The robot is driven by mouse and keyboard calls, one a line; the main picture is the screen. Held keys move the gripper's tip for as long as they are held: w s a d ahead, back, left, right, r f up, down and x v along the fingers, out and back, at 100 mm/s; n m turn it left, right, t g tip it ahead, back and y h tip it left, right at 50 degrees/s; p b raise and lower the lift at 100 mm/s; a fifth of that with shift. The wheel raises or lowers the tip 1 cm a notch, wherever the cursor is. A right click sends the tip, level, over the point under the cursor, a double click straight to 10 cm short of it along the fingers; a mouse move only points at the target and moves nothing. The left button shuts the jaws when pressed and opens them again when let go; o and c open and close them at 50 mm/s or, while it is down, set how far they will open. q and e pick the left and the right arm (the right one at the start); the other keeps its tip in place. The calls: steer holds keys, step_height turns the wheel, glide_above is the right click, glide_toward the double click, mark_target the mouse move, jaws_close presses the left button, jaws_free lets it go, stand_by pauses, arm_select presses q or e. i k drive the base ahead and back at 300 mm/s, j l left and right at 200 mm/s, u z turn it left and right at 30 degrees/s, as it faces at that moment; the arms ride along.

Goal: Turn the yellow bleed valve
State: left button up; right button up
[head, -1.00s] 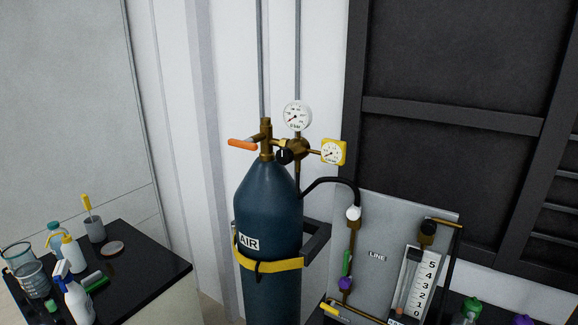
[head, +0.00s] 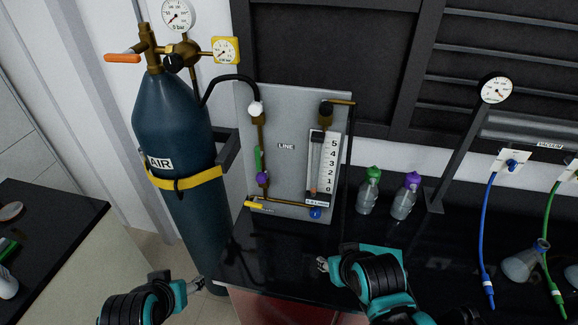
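The yellow bleed valve handle (head: 257,206) is small and lies nearly level at the lower left of the grey LINE panel (head: 280,105), beside the blue air cylinder. A brass pipe runs right from it towards a blue knob (head: 316,213). My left gripper (head: 198,286) is low in the picture, below and left of the valve, apart from it. My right gripper (head: 321,264) is over the front of the black bench, below and right of the valve, apart from it. The fingers of both are too small to read. Nothing visible is held.
The AIR cylinder (head: 172,115) with a yellow strap stands left of the panel. White (head: 256,109), green (head: 258,158) and purple (head: 262,179) valve parts sit above the yellow handle. Bottles with green (head: 367,195) and purple (head: 405,200) caps stand right. The bench front is clear.

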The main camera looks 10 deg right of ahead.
mark_target(254, 204)
steer(key=k+j+u, duration=0.2)
steer(key=k, duration=0.25)
steer(key=k+j+u, duration=0.2)
steer(key=k+j, duration=0.1)
steer(key=k, duration=0.1)
